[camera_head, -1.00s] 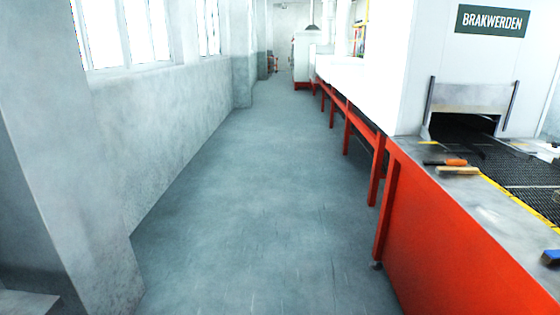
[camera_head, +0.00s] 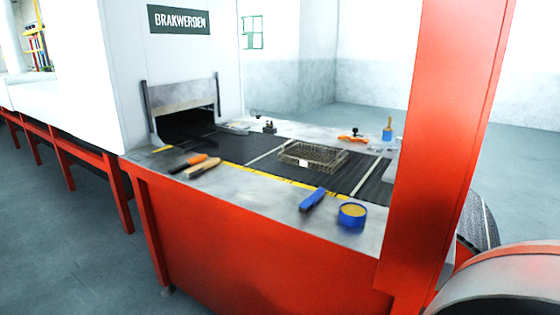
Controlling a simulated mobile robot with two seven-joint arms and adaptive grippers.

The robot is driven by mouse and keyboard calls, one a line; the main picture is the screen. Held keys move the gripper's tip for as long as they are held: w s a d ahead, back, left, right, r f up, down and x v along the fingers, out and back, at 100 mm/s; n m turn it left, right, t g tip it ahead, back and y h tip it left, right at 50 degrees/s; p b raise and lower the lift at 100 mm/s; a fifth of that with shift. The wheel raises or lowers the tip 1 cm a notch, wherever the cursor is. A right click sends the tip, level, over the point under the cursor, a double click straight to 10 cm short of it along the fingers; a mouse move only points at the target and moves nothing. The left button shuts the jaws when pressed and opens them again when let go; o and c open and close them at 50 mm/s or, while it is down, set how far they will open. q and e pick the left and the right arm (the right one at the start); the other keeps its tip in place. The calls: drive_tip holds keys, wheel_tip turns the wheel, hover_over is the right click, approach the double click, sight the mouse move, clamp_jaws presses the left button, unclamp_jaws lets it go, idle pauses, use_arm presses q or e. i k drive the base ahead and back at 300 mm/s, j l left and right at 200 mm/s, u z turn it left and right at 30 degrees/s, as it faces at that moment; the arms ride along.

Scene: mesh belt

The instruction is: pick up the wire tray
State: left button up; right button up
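The wire tray (camera_head: 312,157) is a low, brownish wire basket with a small white label on its near side. It sits on the dark mesh belt (camera_head: 262,150), near the middle of the belt's width. Nothing is seen inside it clearly. Neither of my grippers shows in the head view.
A white oven housing with a dark opening (camera_head: 188,122) stands left of the tray. On the near metal ledge lie an orange-handled tool (camera_head: 188,162), a brush (camera_head: 202,168), a blue tool (camera_head: 312,199) and a blue tin (camera_head: 352,214). A red post (camera_head: 445,140) rises at right.

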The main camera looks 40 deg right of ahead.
sight(303, 162)
drive_tip(key=i+j+z, duration=0.1)
drive_tip(key=z, duration=0.35)
drive_tip(key=j+z, duration=0.15)
drive_tip(key=z, duration=0.3)
drive_tip(key=i+j+z, duration=0.1)
drive_tip(key=z, duration=0.4)
drive_tip(key=k+j, duration=0.05)
drive_tip(key=j, duration=0.05)
